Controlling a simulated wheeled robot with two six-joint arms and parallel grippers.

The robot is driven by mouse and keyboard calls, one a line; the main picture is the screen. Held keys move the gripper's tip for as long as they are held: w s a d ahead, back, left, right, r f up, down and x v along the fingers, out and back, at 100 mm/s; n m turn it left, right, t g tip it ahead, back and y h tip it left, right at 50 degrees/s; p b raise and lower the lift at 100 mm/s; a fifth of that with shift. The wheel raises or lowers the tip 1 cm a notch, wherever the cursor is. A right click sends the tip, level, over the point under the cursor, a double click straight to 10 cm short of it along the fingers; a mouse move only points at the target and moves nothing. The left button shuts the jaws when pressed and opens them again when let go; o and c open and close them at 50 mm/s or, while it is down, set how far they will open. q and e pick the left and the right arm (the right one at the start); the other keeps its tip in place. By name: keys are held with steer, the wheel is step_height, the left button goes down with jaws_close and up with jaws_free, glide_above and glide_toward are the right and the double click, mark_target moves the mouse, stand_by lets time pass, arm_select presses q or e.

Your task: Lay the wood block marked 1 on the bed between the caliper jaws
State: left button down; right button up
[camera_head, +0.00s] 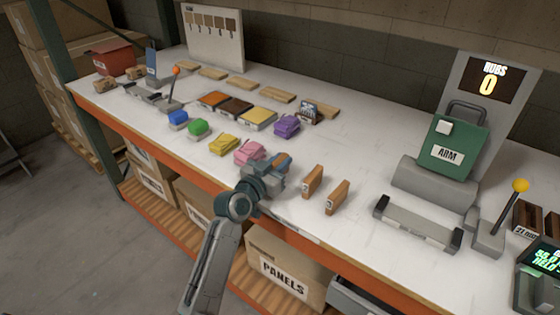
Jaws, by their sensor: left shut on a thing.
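My left gripper (277,170) is at the front edge of the bench, shut on an orange-brown wood block (284,159). Its fingers hide much of the block, and no mark can be read on it. Two similar wood blocks stand on edge to its right, a nearer one (338,197) and one beside it (313,181). They have small pale labels on their ends, too small to read surely. The caliper bed (417,222) is a long grey bar further right, with a dark jaw at each end; the space between the jaws is empty. My right gripper is out of view.
A lever with a yellow knob (520,185) stands right of the caliper. A green ARM box (453,150) stands behind it. Pink (248,152) and yellow (223,144) lumps lie left of the gripper. The white bench top between blocks and caliper is clear.

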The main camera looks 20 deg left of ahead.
arm_select(q)
steer(key=shift+f, duration=0.15)
steer(key=c, duration=1.7)
jaws_free()
steer(key=shift+f, duration=0.1)
steer(key=shift+c, duration=0.2)
steer(key=o, duration=0.4)
steer(key=shift+o, duration=0.2)
